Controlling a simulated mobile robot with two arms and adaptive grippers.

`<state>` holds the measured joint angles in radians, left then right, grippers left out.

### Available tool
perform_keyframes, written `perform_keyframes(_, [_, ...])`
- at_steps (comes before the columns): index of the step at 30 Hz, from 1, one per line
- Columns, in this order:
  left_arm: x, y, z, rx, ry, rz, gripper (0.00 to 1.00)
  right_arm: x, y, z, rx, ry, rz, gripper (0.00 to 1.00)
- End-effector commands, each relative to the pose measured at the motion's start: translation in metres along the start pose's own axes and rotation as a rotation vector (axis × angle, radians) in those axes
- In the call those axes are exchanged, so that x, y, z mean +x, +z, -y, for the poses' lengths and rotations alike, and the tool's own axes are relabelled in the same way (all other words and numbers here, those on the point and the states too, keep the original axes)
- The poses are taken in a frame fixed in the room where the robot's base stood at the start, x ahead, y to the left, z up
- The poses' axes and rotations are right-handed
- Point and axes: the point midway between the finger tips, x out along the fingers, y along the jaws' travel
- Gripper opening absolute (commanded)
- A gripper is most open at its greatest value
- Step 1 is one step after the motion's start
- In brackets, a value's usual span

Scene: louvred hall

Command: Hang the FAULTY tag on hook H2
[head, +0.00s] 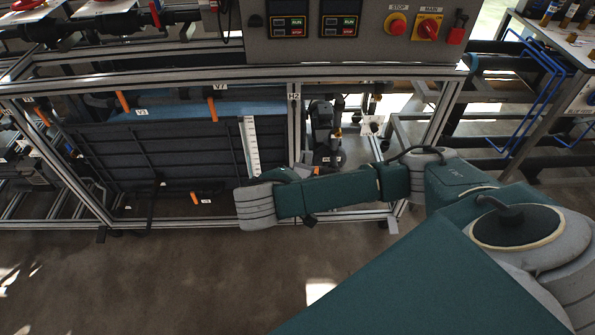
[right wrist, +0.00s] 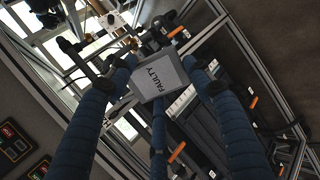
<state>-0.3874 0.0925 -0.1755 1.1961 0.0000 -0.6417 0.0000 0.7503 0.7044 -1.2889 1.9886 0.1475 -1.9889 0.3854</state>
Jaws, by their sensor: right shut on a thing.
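The FAULTY tag (right wrist: 158,80) is a light grey plate with dark lettering, in the middle of the right wrist view. My right gripper (right wrist: 163,70) is shut on it, with blue-sleeved fingers around its edges. The H2 label (head: 293,97) is on an upright post of the metal frame, above and behind my right arm. The hook itself is too small or hidden to tell. I cannot tell the gap between tag and hook. My left gripper is not in view.
The frame's top rail (head: 180,88) runs above orange valve handles (head: 122,103). A white gauge strip (head: 251,146) stands left of the H2 post. A dark pump (head: 322,125) is right of it. A control panel (head: 355,35) overhangs above. The floor (head: 180,275) in front is clear.

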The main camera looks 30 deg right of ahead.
Motion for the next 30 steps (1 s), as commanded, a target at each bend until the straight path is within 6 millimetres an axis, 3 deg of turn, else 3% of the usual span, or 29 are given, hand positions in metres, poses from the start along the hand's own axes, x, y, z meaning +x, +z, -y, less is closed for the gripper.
perform_keyframes(11, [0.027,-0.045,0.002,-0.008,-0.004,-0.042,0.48,0.055,-0.011,-0.012,-0.153,0.482,-0.25,0.33])
perform_keyframes(15, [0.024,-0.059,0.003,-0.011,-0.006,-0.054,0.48,0.052,-0.018,-0.023,-0.155,0.639,-0.332,0.33])
perform_keyframes(22, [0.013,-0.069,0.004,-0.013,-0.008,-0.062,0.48,0.044,-0.021,-0.034,-0.148,0.719,-0.364,0.33])
perform_keyframes(30, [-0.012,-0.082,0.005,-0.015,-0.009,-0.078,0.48,0.061,-0.031,-0.051,-0.145,0.723,-0.363,0.33])
